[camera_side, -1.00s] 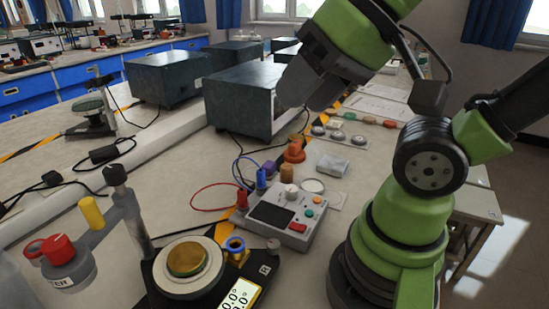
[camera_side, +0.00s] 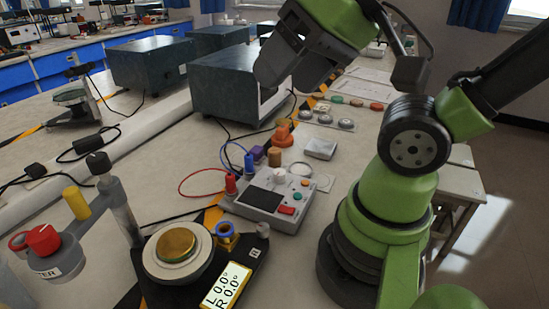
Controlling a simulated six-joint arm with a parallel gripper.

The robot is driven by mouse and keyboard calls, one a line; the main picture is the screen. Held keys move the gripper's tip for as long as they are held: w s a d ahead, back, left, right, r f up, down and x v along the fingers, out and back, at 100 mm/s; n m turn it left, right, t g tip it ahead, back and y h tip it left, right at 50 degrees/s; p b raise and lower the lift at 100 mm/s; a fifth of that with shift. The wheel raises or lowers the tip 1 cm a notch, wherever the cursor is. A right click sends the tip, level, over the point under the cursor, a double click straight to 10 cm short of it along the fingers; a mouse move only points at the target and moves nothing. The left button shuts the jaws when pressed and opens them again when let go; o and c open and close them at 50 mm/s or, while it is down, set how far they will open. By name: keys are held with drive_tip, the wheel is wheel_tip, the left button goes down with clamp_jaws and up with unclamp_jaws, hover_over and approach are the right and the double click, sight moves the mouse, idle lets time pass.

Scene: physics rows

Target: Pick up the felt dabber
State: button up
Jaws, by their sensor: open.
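I cannot tell for certain which object is the felt dabber. A short tan-brown cylinder (camera_side: 274,156) stands upright behind the control box and could be it. An orange knob-like piece (camera_side: 282,139) stands just behind it. My gripper (camera_side: 268,84) hangs above and behind these pieces, in front of the large dark box, apart from them and holding nothing that I can see. Its fingers are dark and hard to make out.
A grey control box (camera_side: 279,202) with a dark screen, a balance with a brass disc (camera_side: 176,242) and a red-capped stand (camera_side: 43,240) fill the front. A large dark box (camera_side: 225,95) stands behind. Several small discs lie right of the orange piece.

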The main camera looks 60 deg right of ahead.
drive_tip(key=w+d+f+n+g+h, duration=0.2)
drive_tip(key=w+d, duration=0.3)
drive_tip(key=w, duration=0.2)
drive_tip(key=n+g, duration=0.5)
hover_over(275, 150)
drive_tip(key=f, duration=1.8)
drive_tip(key=shift+w+a, duration=0.1)
drive_tip(key=shift+a, duration=0.25)
wheel_tip(275, 150, down, 4)
drive_tip(key=shift+r, duration=0.15)
drive_tip(key=shift+d+f, duration=0.2)
drive_tip(key=shift+f, duration=1.4)
drive_tip(key=shift+d+f, duration=0.2)
drive_tip(key=shift+f, duration=1.35)
drive_tip(key=c, duration=1.1)
drive_tip(key=shift+r, duration=0.15)
